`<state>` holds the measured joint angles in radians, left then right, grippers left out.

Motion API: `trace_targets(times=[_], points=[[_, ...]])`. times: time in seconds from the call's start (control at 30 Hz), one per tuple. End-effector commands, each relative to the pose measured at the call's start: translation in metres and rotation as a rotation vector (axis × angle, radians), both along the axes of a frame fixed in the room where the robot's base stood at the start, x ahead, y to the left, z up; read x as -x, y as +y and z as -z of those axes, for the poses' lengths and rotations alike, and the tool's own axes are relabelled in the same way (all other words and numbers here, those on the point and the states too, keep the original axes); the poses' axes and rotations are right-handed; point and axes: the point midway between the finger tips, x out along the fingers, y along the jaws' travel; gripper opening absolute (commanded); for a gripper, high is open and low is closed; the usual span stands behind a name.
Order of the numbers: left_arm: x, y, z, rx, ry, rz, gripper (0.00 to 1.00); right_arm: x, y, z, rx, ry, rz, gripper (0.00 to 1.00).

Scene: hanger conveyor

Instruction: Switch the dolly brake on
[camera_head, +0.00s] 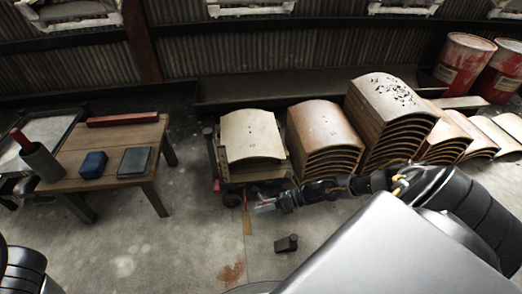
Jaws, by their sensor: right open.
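The dolly (256,174) stands on the floor near the middle, with a curved pale wooden panel (250,136) on it. A small red part (217,185) shows low at its left front side, near a dark wheel (232,199); I cannot tell for certain that it is the brake. My right gripper (262,207) is open and reaches in from the right, just in front of the dolly's front edge. It shows small, and I cannot tell whether it touches the dolly. My left arm shows only at the bottom left corner; its gripper is out of view.
Stacks of curved wooden panels (325,138) stand right of the dolly. A wooden table (125,146) with a blue box (93,164) stands at left. A small dark block (286,243) lies on the floor. Red drums (464,60) stand at back right. The front-left floor is clear.

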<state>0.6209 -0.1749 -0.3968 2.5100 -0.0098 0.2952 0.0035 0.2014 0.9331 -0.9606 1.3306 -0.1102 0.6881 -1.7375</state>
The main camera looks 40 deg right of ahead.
Motion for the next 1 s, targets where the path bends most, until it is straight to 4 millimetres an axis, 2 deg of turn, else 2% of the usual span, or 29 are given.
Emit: trace_targets(times=[0.2,0.4,0.5,0.7,0.9,1.0], points=[[0.0,-0.002,-0.022,-0.007,-0.001,0.0,0.5,0.022,-0.036,-0.016,0.004,0.002,0.001,0.5],[0.002,-0.003,-0.033,-0.012,-0.009,0.001,0.5,0.04,-0.064,-0.024,0.001,0.002,0.0,0.5],[0.002,-0.003,-0.031,-0.013,-0.011,-0.001,0.5,0.046,-0.072,-0.026,0.001,0.002,0.0,0.5],[-0.004,-0.003,-0.021,-0.028,0.012,-0.013,0.5,0.049,-0.078,-0.027,-0.001,0.001,-0.001,0.5],[-0.004,-0.003,-0.021,-0.028,0.011,-0.013,0.5,0.049,-0.078,-0.027,-0.001,0.001,-0.001,0.5],[-0.003,-0.003,-0.025,-0.026,0.006,-0.011,0.5,0.048,-0.068,-0.032,-0.029,0.007,-0.002,0.5]])
